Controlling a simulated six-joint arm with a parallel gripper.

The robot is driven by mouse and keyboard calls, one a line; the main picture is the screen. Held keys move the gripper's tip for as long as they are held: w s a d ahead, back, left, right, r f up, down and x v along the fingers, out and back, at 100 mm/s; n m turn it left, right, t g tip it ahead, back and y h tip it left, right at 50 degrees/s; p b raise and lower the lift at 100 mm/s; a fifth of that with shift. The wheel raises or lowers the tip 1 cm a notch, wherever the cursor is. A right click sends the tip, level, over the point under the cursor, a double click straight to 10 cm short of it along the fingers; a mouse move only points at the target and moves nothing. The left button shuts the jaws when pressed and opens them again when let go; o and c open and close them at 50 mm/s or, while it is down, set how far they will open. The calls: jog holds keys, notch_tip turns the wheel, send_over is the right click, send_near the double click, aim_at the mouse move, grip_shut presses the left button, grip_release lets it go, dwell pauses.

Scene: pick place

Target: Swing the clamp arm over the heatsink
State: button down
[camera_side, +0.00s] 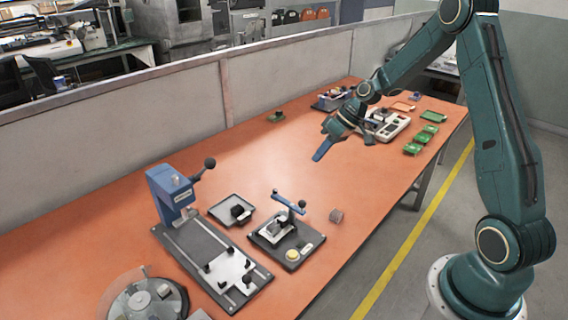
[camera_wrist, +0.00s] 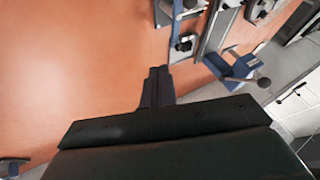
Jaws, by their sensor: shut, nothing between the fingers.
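The clamp fixture is a small dark base plate (camera_side: 268,252) on the orange bench in the side view. A blue clamp arm (camera_side: 289,199) with a dark knob end stands raised on it, slanting over the fixture's pale block. A small dark part (camera_side: 281,224), perhaps the heatsink, sits on the fixture near the arm; I cannot tell whether the arm lies directly over it. My gripper (camera_side: 320,154) is shut and empty, high above the bench, up and right of the fixture. In the wrist view its fingers (camera_wrist: 157,75) are together over bare bench.
A blue lever press (camera_side: 172,192) with a long base stands left of the fixture. A grey tray (camera_side: 219,211) with a black part lies between them. Green trays (camera_side: 427,131) line the far right. The bench's middle is clear.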

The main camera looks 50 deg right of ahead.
jog(key=shift+w+d+f+y, duration=0.2)
jog(key=shift+d+f, duration=0.25)
jog(key=shift+f, duration=0.3)
jog(key=shift+w+d+f+y, duration=0.15)
jog(key=shift+d+f, duration=0.25)
jog(key=shift+f, duration=0.35)
jog(key=shift+f, duration=0.1)
jog(key=x, duration=1)
jog(key=shift+w, duration=0.1)
jog(key=shift+a, duration=1.95)
